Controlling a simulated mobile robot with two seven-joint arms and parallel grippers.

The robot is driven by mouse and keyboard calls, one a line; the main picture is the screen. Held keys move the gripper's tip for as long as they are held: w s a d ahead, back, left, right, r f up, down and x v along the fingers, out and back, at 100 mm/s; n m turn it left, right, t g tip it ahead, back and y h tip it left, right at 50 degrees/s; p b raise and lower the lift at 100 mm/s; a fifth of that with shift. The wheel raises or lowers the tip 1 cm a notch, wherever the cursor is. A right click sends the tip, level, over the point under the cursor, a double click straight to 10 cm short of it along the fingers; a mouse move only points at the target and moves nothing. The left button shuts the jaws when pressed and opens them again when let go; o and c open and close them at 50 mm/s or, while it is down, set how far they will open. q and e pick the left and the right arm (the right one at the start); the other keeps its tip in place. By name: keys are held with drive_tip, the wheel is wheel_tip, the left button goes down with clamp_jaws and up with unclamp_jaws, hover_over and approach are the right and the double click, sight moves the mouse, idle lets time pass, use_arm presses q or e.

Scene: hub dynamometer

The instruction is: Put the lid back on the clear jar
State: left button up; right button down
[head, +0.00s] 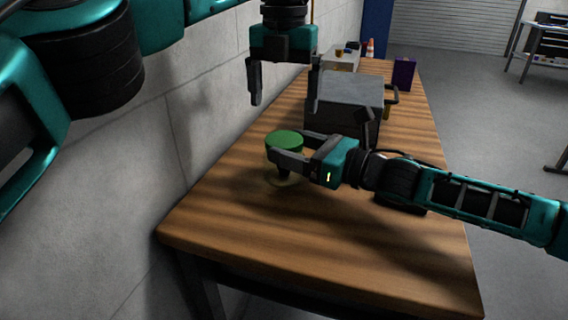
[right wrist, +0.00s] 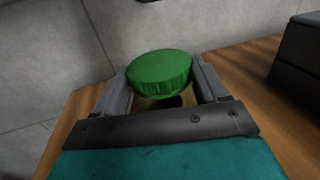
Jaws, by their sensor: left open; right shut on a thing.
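The green round lid (head: 285,138) sits level over the top of the clear jar (head: 293,182), which stands upright on the wooden table. I cannot tell whether the lid is fully seated on the rim. My right gripper (head: 283,149) is shut on the lid, with one finger on each side. In the right wrist view the lid (right wrist: 160,70) lies between the fingertips, and the jar (right wrist: 145,103) shows as a yellowish patch below. Something dark shows in or behind the jar. My left gripper (head: 281,88) is open and empty, pointing down above the table, behind the lid in view.
A grey box (head: 345,92) with a dark front stands behind the jar. A wall (head: 195,110) runs along the left. The near tabletop (head: 300,245) is clear.

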sight(284, 139)
use_arm(q)
wheel_tip(284, 139, down, 7)
drive_tip(key=shift+f, duration=0.15)
use_arm(e)
drive_tip(key=shift+f, duration=0.4)
use_arm(q)
drive_tip(key=shift+c, duration=0.2)
drive_tip(key=c, duration=1)
drive_tip(key=m, duration=0.4)
drive_tip(key=shift+c, duration=0.2)
drive_tip(key=shift+s, duration=0.1)
idle(0.3)
drive_tip(key=o, duration=1.2)
drive_tip(key=shift+c, duration=0.2)
